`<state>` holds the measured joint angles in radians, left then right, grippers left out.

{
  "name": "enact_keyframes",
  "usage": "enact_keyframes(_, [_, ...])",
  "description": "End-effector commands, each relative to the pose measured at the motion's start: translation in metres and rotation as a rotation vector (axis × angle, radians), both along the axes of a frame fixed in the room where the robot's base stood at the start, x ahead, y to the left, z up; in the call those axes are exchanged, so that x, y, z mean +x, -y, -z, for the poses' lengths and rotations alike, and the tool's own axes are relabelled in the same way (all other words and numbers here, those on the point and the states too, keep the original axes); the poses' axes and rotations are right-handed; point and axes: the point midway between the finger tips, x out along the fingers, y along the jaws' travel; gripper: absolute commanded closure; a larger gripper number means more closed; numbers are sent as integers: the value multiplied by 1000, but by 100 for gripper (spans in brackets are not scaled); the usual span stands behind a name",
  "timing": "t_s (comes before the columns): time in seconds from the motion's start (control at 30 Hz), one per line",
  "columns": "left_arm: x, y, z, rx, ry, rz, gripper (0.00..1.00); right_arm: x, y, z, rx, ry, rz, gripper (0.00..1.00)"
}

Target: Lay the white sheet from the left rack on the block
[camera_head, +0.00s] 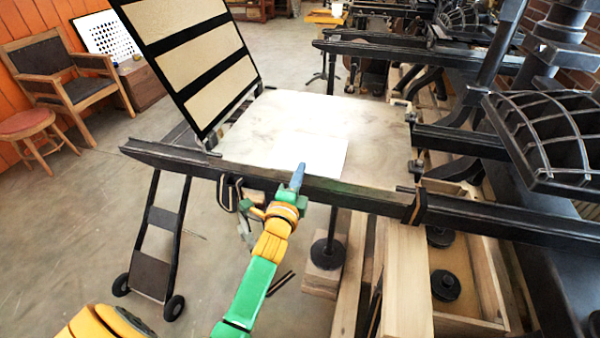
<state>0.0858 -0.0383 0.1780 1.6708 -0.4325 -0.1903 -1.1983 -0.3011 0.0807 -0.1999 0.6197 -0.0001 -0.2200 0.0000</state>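A white sheet (312,152) lies flat on the pale, flat block (245,130) of the press, toward its front middle. My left gripper (298,176) reaches in from below, with its blue-grey fingertips at the sheet's near left edge. The fingers look close together from this side. I cannot tell whether they are shut, or whether they touch or pinch the sheet. My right gripper is not in view. I cannot make out a left rack for sheets in this view.
A black hinged frame (190,65) with tan panels stands tilted up at the block's left. Dark rails (345,190) border the front. A ribbed black casting (550,140) and press column (500,45) are at right. Chairs (65,75) stand far left. Floor at lower left is mostly clear.

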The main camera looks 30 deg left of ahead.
Motion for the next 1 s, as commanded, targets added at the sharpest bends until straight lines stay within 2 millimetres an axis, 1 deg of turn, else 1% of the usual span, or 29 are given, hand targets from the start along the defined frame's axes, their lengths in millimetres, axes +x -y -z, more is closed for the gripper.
enact_keyframes(0.13, [0, 0, 0, 0, 0, 0, 100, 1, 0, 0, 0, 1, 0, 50])
enact_keyframes(0.17, [0, 0, 0, 0, 0, 0, 95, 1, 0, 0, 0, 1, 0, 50])
enact_keyframes(0.2, [0, 0, 0, 0, 0, 0, 84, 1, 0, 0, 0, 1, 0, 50])
enact_keyframes(0.27, [0, 0, 0, 0, 0, 0, 68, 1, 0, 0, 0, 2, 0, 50])
enact_keyframes(0.3, [0, 0, 0, 0, 0, 0, 62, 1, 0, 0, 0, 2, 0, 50])
enact_keyframes(0.5, [0, 0, 0, 0, 0, 0, 62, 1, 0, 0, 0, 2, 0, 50])
enact_keyframes(0.57, [0, 0, 0, 0, 0, 0, 52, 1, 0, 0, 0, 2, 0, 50])
enact_keyframes(0.83, [-2, 1, 0, -1, -3, 0, 52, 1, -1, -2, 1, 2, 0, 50])
enact_keyframes(1.0, [-15, 4, 0, -3, -3, 1, 52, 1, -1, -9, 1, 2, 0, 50])
